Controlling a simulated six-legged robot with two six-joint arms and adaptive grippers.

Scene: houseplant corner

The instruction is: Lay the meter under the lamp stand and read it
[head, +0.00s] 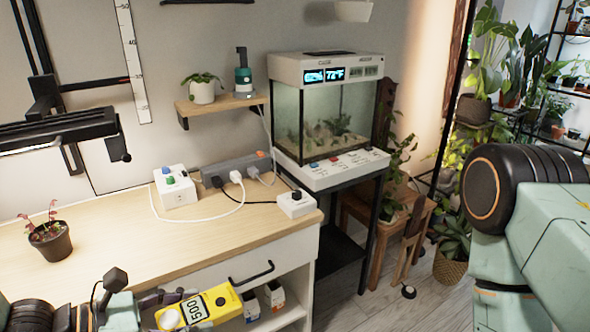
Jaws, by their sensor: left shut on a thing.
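A yellow meter (221,302) with a white round sensor and a display that seems to read 500 is at the bottom of the head view. My left gripper (168,297) is shut on it. It is held in front of the bench's front edge, by the drawer. The black lamp stand (42,60) rises at the left, and its lamp bar (50,132) hangs level over the bench's left part. A white scale (132,62) is on the wall beside it. My right gripper is out of view; only part of my right arm shows.
A small potted plant (50,240) stands on the wooden bench (120,240) below the lamp. A white box with coloured knobs (175,187), a power strip (235,172), a cable and a white dial box (296,204) sit towards the back right. The middle of the bench is clear.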

